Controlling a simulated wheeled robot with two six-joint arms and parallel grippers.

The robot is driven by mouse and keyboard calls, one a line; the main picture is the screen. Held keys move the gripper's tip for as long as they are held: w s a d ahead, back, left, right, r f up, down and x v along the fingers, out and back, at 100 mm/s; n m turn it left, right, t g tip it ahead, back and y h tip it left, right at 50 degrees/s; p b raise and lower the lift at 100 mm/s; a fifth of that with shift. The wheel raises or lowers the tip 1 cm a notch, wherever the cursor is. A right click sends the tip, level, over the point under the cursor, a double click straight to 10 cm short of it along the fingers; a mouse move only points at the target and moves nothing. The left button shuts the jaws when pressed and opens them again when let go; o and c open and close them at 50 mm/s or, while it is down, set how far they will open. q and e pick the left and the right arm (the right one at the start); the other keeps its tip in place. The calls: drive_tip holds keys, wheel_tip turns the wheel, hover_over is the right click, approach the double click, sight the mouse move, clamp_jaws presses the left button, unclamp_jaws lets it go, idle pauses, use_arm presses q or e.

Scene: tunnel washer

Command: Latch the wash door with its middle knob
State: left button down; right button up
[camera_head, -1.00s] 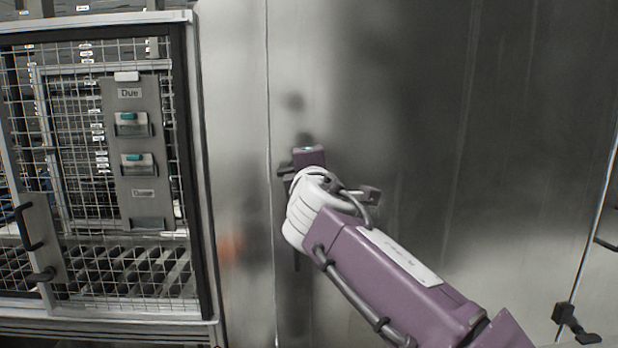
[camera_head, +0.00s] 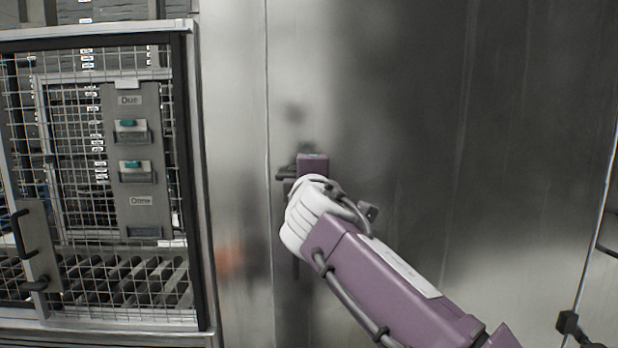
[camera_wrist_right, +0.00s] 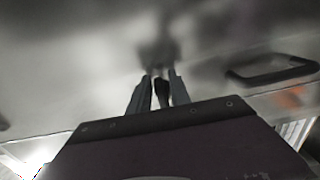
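The wash door is a large brushed-steel panel (camera_head: 450,130) that fills the middle and right of the head view. My right arm reaches up to it from the lower right. My right gripper (camera_wrist_right: 162,80) is close to the steel, its fingers mostly hidden in the head view behind my purple and white wrist. In the right wrist view a small dark piece, apparently the knob (camera_wrist_right: 162,94), sits between the two grey fingers. Whether the fingers press on it is unclear. A dark bar handle (camera_wrist_right: 270,72) is to their right. My left gripper is not in view.
A wire-mesh cage gate (camera_head: 95,200) with rollers behind it stands at the left, with a card holder marked "Due" (camera_head: 138,160) and a dark pull handle (camera_head: 20,233). Dark hardware (camera_head: 568,322) is at the lower right edge. The steel right of my arm is clear.

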drive_tip(key=s+b, duration=0.3)
drive_tip(key=s, duration=0.6)
drive_tip(key=shift+d, duration=0.1)
